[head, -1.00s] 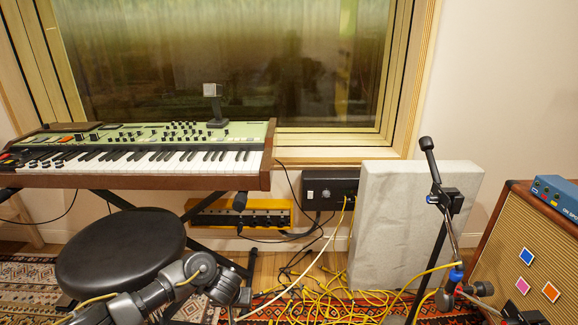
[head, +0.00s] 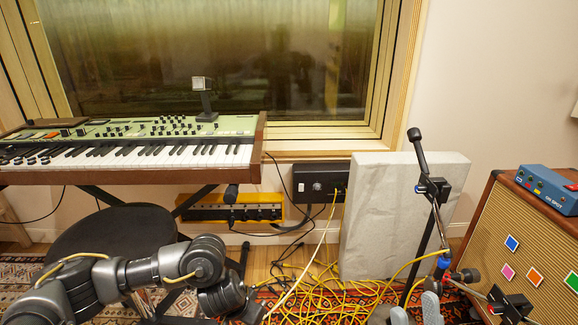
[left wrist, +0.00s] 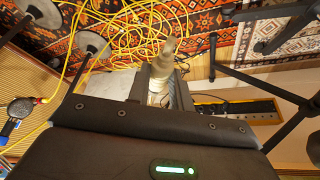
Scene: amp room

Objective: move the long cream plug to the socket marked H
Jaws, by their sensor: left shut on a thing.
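In the left wrist view my left gripper (left wrist: 160,88) is shut on a pale, tapered cylindrical piece (left wrist: 166,54), which looks like the long cream plug. In the head view my left arm reaches in low, and its jaws are cut off at the bottom edge. A cream cable (head: 312,257) runs from the black box (head: 320,184) down towards that gripper. An orange strip with several sockets (head: 212,212) lies below the keyboard. No letter H is legible.
Yellow cables (head: 330,298) lie tangled on the rug. A microphone stand (head: 432,232) stands before a grey panel (head: 375,225). An amp (head: 530,240) with a blue pedal (head: 547,185) is at right. A black stool (head: 105,238) and keyboard (head: 130,152) are at left.

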